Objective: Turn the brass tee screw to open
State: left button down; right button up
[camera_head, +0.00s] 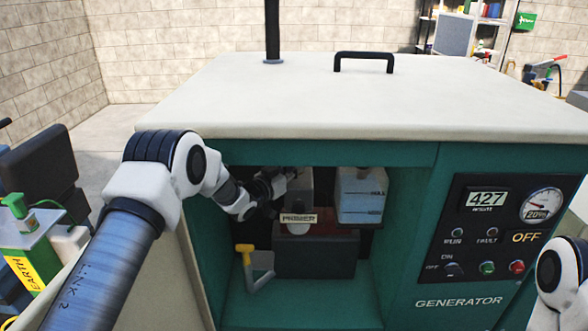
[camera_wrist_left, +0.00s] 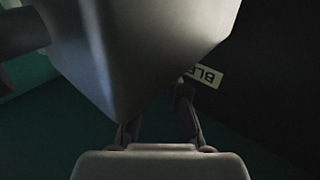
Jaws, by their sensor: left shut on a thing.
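My left gripper (camera_head: 270,187) is inside the open bay of the green generator (camera_head: 210,235), at the left side of a grey housing (camera_head: 298,188) above the PRIMER label (camera_head: 298,218). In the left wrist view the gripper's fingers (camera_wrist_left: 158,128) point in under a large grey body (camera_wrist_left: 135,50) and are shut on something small. The brass tee screw itself is hidden by the fingers and the grey body; its place fits a label starting "BLE" (camera_wrist_left: 207,76) beside the right finger. My right gripper is out of view.
A yellow-handled lever (camera_head: 245,253) stands low in the bay. The control panel (camera_head: 500,225) reads 427 and OFF. The cream lid (camera_head: 350,100) overhangs the bay.

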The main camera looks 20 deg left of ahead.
pick_arm(q)
jog(key=shift+d, duration=0.1)
dwell(0.4)
jog(key=c, duration=1)
grip_release()
jog(key=shift+d, duration=0.15)
jog(key=shift+s+a, duration=0.2)
jog(key=shift+s, duration=0.05)
jog(key=v, duration=0.7)
jog(key=shift+d, duration=0.1)
jog(key=shift+c, duration=0.5)
